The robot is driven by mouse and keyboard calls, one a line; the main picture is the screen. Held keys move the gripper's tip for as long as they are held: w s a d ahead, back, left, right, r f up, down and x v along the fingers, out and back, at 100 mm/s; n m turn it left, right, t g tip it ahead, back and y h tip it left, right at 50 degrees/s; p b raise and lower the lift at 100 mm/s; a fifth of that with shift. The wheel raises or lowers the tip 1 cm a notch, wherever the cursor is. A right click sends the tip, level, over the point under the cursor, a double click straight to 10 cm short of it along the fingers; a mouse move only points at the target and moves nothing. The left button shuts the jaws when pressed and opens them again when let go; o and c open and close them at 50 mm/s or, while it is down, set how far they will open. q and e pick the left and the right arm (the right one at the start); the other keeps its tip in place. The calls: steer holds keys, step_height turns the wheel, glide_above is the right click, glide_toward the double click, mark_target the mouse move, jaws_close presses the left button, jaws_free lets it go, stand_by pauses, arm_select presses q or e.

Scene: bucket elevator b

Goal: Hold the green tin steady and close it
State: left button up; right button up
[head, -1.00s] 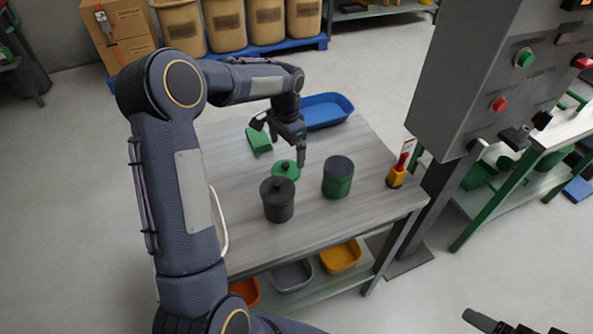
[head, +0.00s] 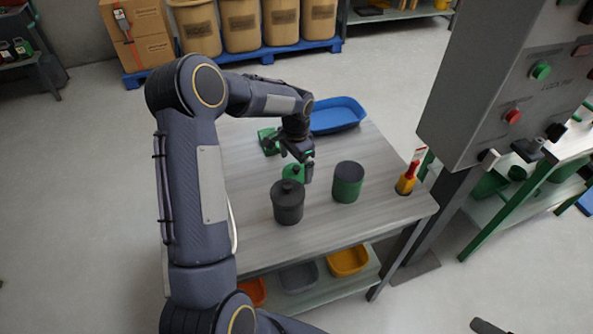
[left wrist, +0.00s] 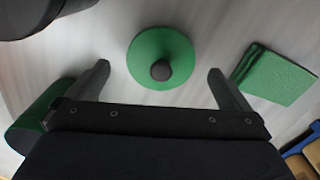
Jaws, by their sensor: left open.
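The green tin (head: 347,185) stands upright on the table, right of a dark lidded tin (head: 288,204). Its top looks dark and shows no knob. Part of it shows at the left edge of the left wrist view (left wrist: 32,118). A round green lid with a black knob (left wrist: 163,45) lies flat on the table, also partly visible behind the dark tin in the head view (head: 293,173). My left gripper (left wrist: 160,72) is open and empty above the lid, its fingers apart on either side of the knob. A dark piece at the bottom right looks like my right gripper (head: 490,326), mostly cut off.
A green folded cloth or pad (head: 268,141) and a blue tray (head: 338,115) lie at the back of the table. A yellow holder with a red-handled tool (head: 406,182) stands at the right edge. A grey control cabinet (head: 480,90) rises beyond it. The table front is clear.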

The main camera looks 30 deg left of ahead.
mark_target(296, 171)
arm_select(q)
steer(key=shift+a+f, duration=0.1)
steer(key=shift+f, duration=1.35)
steer(key=c, duration=0.9)
